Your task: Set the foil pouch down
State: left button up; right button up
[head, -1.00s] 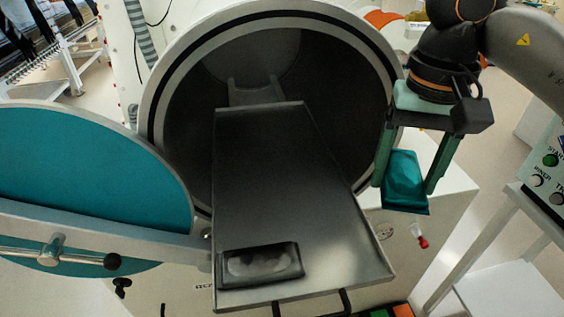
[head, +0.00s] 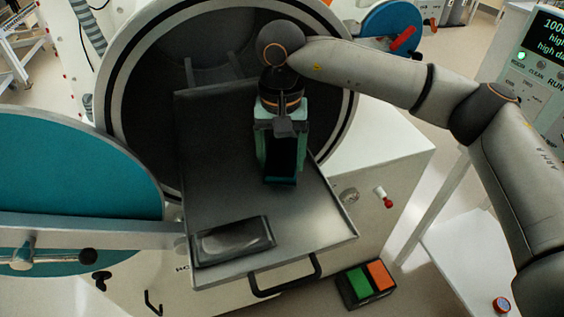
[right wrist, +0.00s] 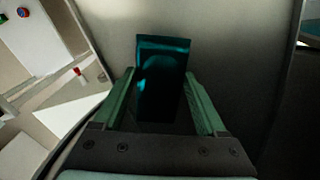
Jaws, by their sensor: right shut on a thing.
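The foil pouch is a teal, shiny flat packet. My right gripper (head: 281,172) is shut on it, with one green finger on each side. The pouch (right wrist: 160,80) shows between the fingers in the right wrist view. In the head view the dark lower part of the pouch (head: 284,165) shows below the gripper, over the right half of the metal sliding tray (head: 215,165). I cannot tell whether the pouch touches the tray. My left gripper is not in view.
Bare tray lies between dish and pouch. A pedal with green and orange pads (head: 368,284) is on the floor.

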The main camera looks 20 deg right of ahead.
notch_tip(320, 180, down, 2)
jog(key=shift+d+f, duration=0.1)
jog(key=shift+f, duration=0.1)
jog(key=shift+f, duration=0.15)
jog(key=o, duration=1.4)
